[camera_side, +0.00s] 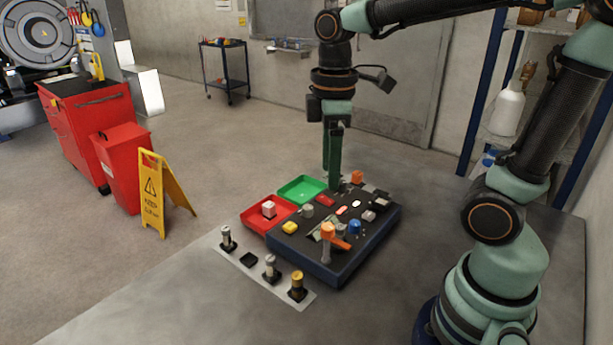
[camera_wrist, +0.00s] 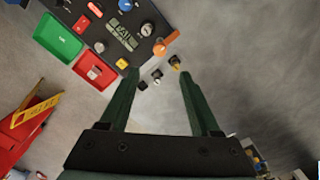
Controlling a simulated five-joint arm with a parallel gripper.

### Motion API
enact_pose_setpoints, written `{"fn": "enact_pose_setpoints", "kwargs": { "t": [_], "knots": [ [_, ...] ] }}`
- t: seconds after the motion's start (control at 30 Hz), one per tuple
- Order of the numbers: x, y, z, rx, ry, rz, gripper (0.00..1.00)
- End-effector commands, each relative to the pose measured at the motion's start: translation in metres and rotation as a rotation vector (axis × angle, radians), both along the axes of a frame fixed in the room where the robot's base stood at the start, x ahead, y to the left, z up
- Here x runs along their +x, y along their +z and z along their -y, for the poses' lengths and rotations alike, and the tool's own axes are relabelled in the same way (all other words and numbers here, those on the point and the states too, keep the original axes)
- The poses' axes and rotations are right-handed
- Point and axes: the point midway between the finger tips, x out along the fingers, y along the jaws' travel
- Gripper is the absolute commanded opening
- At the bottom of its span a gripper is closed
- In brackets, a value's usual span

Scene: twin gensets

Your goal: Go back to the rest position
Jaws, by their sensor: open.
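My gripper (camera_side: 332,185) points down near the back edge of the dark control panel (camera_side: 318,268) in the side view, above the board or behind it; I cannot tell its exact height. In the wrist view my gripper (camera_wrist: 160,76) shows two dark green fingers spread apart with nothing between them. The panel (camera_wrist: 98,36) lies beyond the fingers at the upper left of that view and carries several coloured knobs and buttons.
A green tray (camera_side: 301,189) and a red tray (camera_side: 257,222) holding a white block (camera_side: 268,209) adjoin the panel. A pale strip (camera_side: 240,267) with several upright pegs lies in front. A yellow floor sign (camera_side: 152,190), red cabinet (camera_side: 88,122) and shelf (camera_side: 506,140) stand around.

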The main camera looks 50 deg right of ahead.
Motion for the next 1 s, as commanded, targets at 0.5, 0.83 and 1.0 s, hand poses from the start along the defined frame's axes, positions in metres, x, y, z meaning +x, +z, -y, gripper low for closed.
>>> {"fn": "enact_pose_setpoints", "kwargs": {
  "t": [0.5,0.83,1.0],
  "knots": [
    [-0.004,0.004,0.005,0.038,-0.32,0.21,0.64],
    [-0.005,0.007,0.01,0.177,-0.728,0.455,0.64],
    [-0.005,0.007,0.01,0.192,-0.76,0.469,0.64]
  ]
}}
